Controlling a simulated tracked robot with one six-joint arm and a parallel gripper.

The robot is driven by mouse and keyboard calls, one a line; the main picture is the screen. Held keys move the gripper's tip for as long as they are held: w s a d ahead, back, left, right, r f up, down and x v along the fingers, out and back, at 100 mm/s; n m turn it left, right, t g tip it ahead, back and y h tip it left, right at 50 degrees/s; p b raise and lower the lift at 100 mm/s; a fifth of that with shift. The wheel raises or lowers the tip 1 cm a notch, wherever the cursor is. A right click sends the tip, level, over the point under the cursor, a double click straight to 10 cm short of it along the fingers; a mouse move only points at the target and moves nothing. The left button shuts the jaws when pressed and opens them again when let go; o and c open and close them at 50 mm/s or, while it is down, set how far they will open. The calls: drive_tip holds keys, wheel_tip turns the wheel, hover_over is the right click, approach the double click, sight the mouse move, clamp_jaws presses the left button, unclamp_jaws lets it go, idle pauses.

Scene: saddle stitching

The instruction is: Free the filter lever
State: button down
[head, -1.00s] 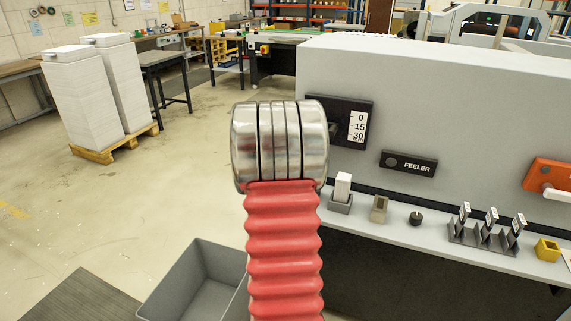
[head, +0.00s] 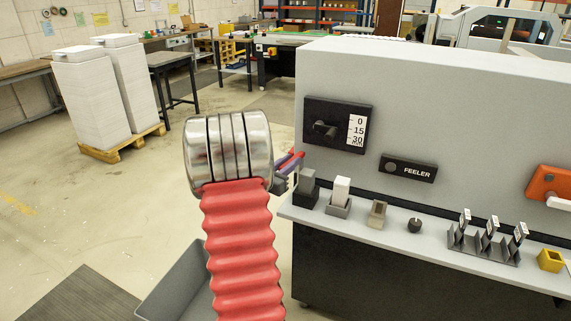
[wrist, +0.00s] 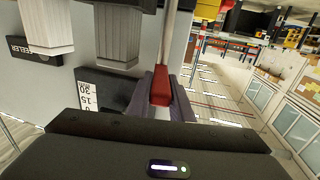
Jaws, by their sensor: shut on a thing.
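My gripper (head: 286,170), mostly hidden behind my arm in the head view, is near the left end of the machine's ledge. In the wrist view (wrist: 161,98), it is shut on a red-ended tool (wrist: 160,86) with a thin grey shaft running up out of frame. Red also shows at the jaws in the head view (head: 290,158). A black panel (head: 344,146) with a 0-15-30 scale and a dark knob is on the machine's front. An orange unit (head: 543,181) with a white handle (head: 558,203) is at the far right. I cannot tell which part is the filter lever.
The ledge (head: 400,240) holds a dark grey block (head: 306,193), a white block (head: 341,187) in a holder, a beige holder (head: 377,214), a black knob (head: 415,225), a tag rack (head: 480,247) and a yellow box (head: 550,259). A grey bin (head: 165,297) stands on the floor.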

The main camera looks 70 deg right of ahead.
drive_tip(key=shift+r, duration=0.15)
drive_tip(key=c, duration=1.6)
unclamp_jaws()
drive_tip(key=shift+w, duration=0.1)
drive_tip(key=shift+a, duration=0.1)
drive_tip(key=v, duration=1.3)
drive_tip(key=shift+w+a, duration=0.1)
drive_tip(key=shift+a, duration=0.2)
